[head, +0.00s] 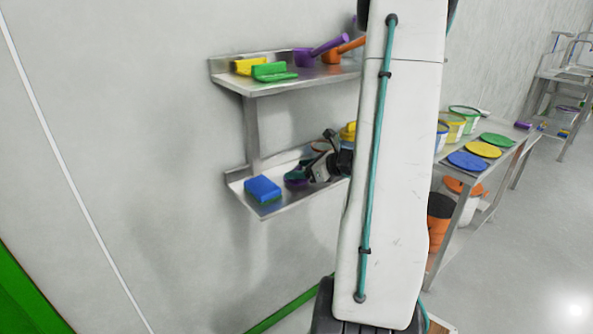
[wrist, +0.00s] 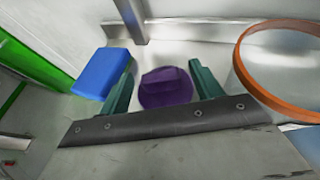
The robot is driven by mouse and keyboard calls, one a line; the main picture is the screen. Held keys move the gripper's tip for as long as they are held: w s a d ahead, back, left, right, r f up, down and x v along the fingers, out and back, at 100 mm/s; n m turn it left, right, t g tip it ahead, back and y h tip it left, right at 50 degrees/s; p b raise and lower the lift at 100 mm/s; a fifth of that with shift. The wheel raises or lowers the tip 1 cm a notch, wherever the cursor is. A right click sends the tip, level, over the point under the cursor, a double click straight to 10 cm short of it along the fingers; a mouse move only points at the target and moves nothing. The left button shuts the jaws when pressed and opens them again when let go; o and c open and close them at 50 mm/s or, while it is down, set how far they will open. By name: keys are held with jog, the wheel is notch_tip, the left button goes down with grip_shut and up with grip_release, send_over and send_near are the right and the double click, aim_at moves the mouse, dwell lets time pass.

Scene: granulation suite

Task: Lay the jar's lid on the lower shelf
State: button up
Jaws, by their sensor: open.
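A round purple piece with a raised grip, which looks like the jar's lid (wrist: 166,88), lies on the lower shelf (head: 267,208). In the head view part of the lid (head: 297,183) shows under my gripper (head: 298,171). In the wrist view my gripper (wrist: 162,66) is open, with one teal finger on each side of the lid and visible gaps between. The near edge of the lid is hidden by the gripper's body. I cannot tell which container is the lid's jar.
A blue block (head: 263,189) sits on the shelf left of my gripper. A clear container with an orange rim (wrist: 243,66) stands close on the right. The upper shelf (head: 285,85) overhangs, holding scoops. A table with coloured lids (head: 467,161) is at right.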

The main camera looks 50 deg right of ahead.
jog(key=v, duration=1)
jog(key=w+a+r+n+g+y, duration=0.1)
jog(key=a+r+n+g+y, duration=0.25)
jog(key=a+n, duration=0.7)
jog(key=w+a+r+n+g+y, duration=0.2)
jog(key=a+n+g, duration=0.35)
jog(key=a, duration=0.95)
jog(key=s+a+r+n+g+h, duration=0.1)
jog(key=s+a+n+h, duration=0.2)
jog(key=n, duration=0.6)
jog(key=s+a+r+n+g+h, duration=0.1)
jog(key=s+a+r+n+h, duration=0.1)
jog(key=s+a+n+h, duration=0.2)
jog(key=shift+s+a+r+n+g, duration=0.35)
jog(key=shift+s+a+n, duration=1.4)
jog(key=shift+s+n, duration=0.95)
jog(key=shift+s+h, duration=0.1)
jog(key=shift+h, duration=0.15)
